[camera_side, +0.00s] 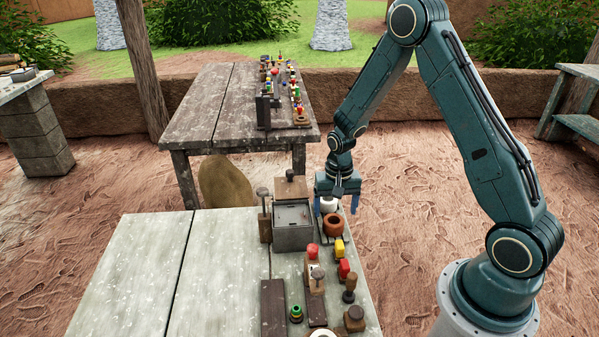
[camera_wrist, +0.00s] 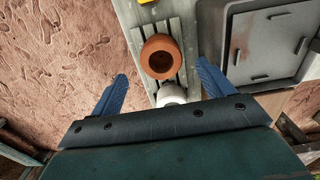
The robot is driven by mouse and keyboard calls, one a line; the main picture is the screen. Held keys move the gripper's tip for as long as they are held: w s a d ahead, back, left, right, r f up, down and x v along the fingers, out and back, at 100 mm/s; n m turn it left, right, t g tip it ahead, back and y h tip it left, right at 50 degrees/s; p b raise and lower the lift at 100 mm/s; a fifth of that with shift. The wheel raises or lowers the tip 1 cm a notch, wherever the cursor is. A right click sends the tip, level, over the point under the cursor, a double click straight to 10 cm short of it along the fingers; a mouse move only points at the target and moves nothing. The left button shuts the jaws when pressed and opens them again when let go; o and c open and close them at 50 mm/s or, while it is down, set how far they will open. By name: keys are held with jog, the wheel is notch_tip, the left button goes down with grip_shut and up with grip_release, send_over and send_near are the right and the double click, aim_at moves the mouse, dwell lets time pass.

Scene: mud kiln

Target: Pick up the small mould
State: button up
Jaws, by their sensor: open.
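A small white rounded piece, which looks like the small mould (camera_side: 328,204), sits at the far right end of the near table. In the wrist view the mould (camera_wrist: 171,94) is partly hidden by my gripper's body. My gripper (camera_side: 337,207) is open and points down, with its blue fingers on either side of the mould. Both fingers also show spread apart in the wrist view (camera_wrist: 162,71), with nothing clamped between them. I cannot tell whether either finger touches the mould.
A brown clay pot (camera_side: 333,226) stands right beside the mould, close to my fingers. A grey metal box (camera_side: 293,238) stands to the left. Yellow (camera_side: 339,248) and red (camera_side: 344,268) pieces and stamps line the table's right side. The table's left part is clear.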

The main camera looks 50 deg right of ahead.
aim_at(334, 221)
jog(key=shift+f, duration=0.15)
jog(key=shift+a+f, duration=0.15)
jog(key=shift+f, duration=2.3)
jog(key=c, duration=1.2)
